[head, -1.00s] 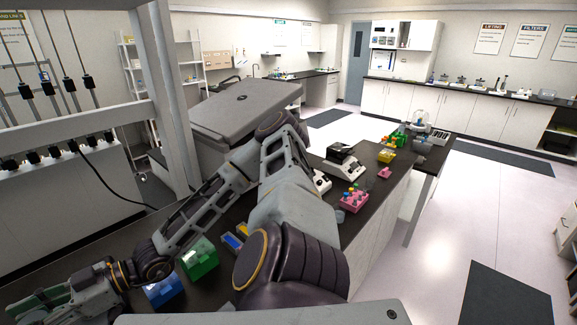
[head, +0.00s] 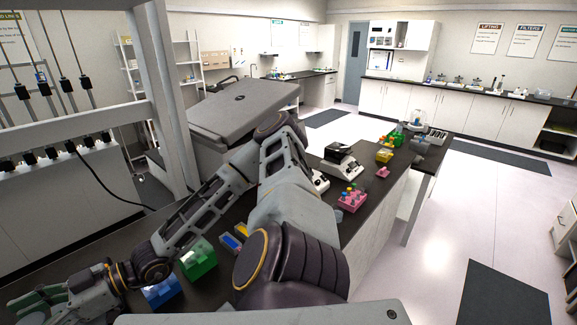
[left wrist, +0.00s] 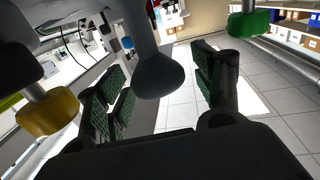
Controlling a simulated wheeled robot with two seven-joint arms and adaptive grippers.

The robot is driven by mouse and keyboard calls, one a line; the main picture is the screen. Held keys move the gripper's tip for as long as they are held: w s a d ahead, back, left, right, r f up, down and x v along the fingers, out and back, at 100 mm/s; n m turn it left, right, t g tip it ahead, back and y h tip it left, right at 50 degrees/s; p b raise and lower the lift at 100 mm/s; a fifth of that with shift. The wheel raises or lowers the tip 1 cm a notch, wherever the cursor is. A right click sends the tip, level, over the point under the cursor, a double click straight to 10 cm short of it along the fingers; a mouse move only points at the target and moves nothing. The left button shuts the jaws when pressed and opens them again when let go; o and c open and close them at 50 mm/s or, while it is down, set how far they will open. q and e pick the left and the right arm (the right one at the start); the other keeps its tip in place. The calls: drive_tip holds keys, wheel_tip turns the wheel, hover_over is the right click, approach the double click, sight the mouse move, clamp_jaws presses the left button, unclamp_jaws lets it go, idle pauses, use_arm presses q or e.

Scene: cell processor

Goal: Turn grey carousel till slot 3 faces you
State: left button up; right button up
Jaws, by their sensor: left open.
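My left gripper (head: 14,303) is at the lower left edge of the head view, its fingertips partly cut off. In the left wrist view the left gripper (left wrist: 158,84) is open, with dark green ridged pads on both sides. A grey post with a wide, rounded dark-grey end (left wrist: 160,74) shows between the fingers, with gaps visible on both sides. A post with a yellow end (left wrist: 48,114) is at the left and one with a green end (left wrist: 250,24) at the upper right. I cannot make out the whole carousel or any slot number. My right gripper is not in view.
A blue block (head: 161,291) and a green block (head: 198,260) stand on the dark bench close to my left forearm. A pink rack (head: 352,201), a white balance (head: 342,163) and a yellow block (head: 384,156) stand farther along. Pale floor (head: 430,240) is clear at the right.

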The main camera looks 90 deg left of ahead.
use_arm(q)
drive_tip(key=shift+w+a, duration=0.1)
drive_tip(key=shift+a, duration=0.05)
drive_tip(key=v, duration=1.1)
drive_tip(key=shift+w, duration=0.3)
drive_tip(key=shift+a, duration=0.15)
idle(0.8)
